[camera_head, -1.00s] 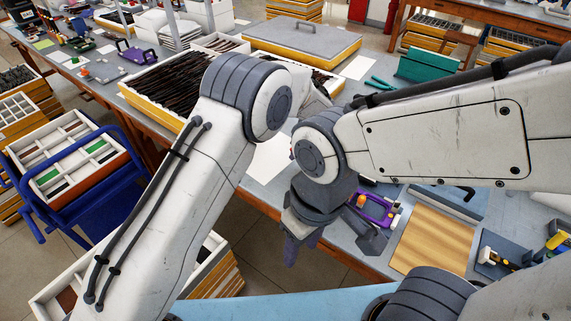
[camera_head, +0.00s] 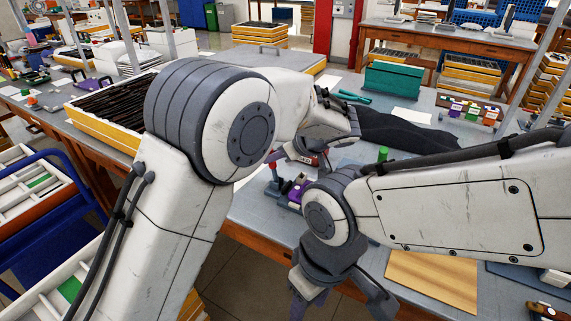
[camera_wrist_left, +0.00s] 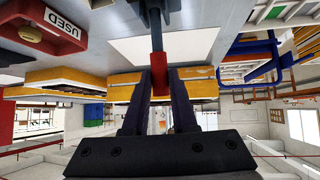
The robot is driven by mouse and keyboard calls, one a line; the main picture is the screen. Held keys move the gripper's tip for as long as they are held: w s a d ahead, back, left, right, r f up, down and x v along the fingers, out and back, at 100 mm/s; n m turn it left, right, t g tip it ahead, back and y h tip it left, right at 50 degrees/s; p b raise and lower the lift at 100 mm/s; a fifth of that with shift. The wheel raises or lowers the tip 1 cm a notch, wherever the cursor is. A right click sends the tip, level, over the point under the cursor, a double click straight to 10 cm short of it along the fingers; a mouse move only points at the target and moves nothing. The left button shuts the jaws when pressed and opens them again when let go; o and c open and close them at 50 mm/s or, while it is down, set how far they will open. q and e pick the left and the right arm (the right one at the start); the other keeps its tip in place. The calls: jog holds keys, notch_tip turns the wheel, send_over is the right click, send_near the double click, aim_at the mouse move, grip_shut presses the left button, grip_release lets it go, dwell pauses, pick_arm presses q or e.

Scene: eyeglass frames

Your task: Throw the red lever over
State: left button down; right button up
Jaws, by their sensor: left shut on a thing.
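The red lever handle (camera_head: 272,164) stands above the bench on a dark rod, beside a purple-framed item. The rod runs from the handle to a dark base at the top edge of that view. My right gripper (camera_head: 340,295) hangs empty near the bench's front edge, its fingers spread.
A red box marked USED (camera_wrist_left: 62,30) lies near the lever in the left wrist view. The purple item (camera_head: 297,190) is close to the lever's base. A wooden board (camera_head: 432,278) lies at the right, and dark cloth (camera_head: 400,132) lies behind.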

dwell(0.3)
pick_arm(q)
jog(key=shift+s, duration=0.1)
jog(key=c, duration=0.7)
grip_release()
jog(key=shift+d, duration=0.1)
jog(key=v, duration=1)
jog(key=shift+r, duration=0.15)
jog(key=shift+s+d, duration=0.1)
